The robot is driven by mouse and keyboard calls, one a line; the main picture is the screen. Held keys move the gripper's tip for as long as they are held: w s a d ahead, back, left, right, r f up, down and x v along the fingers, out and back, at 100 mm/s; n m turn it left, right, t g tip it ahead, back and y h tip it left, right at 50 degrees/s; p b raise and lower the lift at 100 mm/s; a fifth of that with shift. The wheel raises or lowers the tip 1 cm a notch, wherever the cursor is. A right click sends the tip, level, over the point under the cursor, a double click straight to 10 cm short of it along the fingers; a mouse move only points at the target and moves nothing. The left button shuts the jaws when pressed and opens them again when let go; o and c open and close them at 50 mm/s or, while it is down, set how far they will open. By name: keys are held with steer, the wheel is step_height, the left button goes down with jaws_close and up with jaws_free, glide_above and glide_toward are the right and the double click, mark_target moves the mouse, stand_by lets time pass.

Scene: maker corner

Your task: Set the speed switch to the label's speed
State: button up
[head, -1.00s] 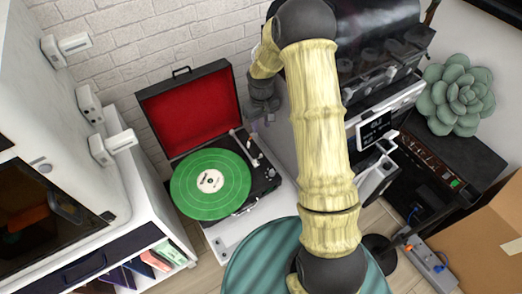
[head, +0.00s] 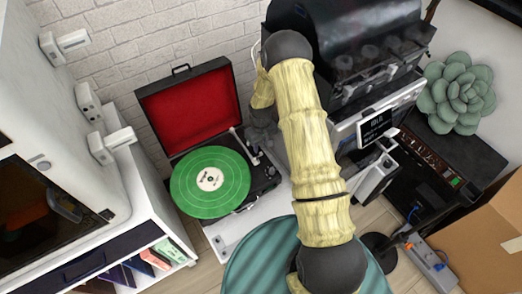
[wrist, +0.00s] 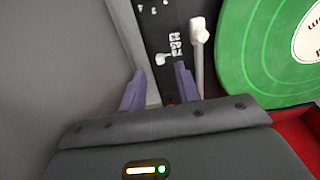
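A record player (head: 205,185) with an open red-lined lid holds a green record (head: 225,165) with a pale centre label. The record also shows at the right of the wrist view (wrist: 262,50); its label is cut off and its print is unreadable. A dark control strip with small white markings (wrist: 175,46) lies just beyond my fingertips, beside the white tonearm (wrist: 199,45). A small pale piece (wrist: 161,60), possibly the speed switch, shows between the fingertips; its setting is unclear. My gripper (wrist: 160,73) is open, its purple fingers apart. My arm hides part of the player's right side.
A dark machine with a small screen (head: 374,127) stands right of the arm. A green succulent (head: 458,95) and a cardboard box (head: 480,235) are further right. A white cabinet (head: 120,215) stands at the left. A striped round surface (head: 262,262) is in front.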

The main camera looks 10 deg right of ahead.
mark_target(261, 153)
steer(key=shift+f, duration=2)
jaws_close()
